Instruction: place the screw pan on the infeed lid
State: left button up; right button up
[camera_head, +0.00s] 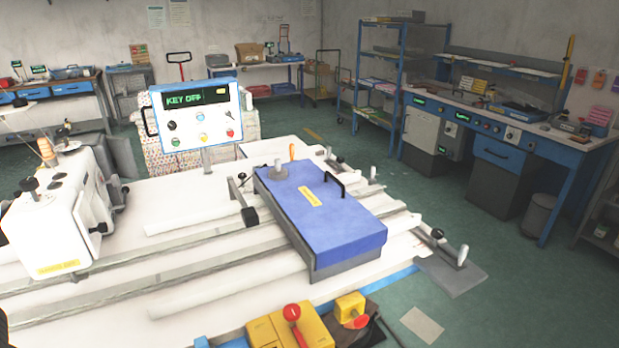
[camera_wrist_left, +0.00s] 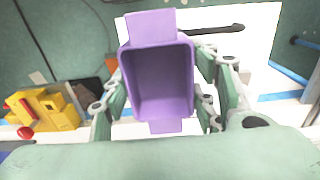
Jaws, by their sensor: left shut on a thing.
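A purple open pan (camera_wrist_left: 162,85), apparently the screw pan, is between the two fingers of my left gripper (camera_wrist_left: 165,100) in the left wrist view. The gripper is shut on it. The pan has a tab at each end, and its inside looks empty. The blue lid (camera_head: 345,224), apparently the infeed lid, lies shut on the machine table in the head view. It carries a yellow label, a black handle (camera_head: 335,184) and a grey knob (camera_head: 281,171). The head view shows neither the pan nor my grippers. My right gripper is in neither view.
Yellow control blocks with red knobs (camera_head: 290,325) stand at the table's front edge. A key-off panel (camera_head: 198,115) stands behind the white table, and a white sewing head (camera_head: 60,215) is at left. Rails and levers border the blue lid. Its front half is clear.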

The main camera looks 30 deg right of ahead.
aim_at(331, 230)
jog(key=i+l+z, duration=0.25)
jog(key=i, duration=0.2)
jog(key=i+z, duration=0.25)
jog(key=i, duration=0.2)
jog(key=z, duration=1)
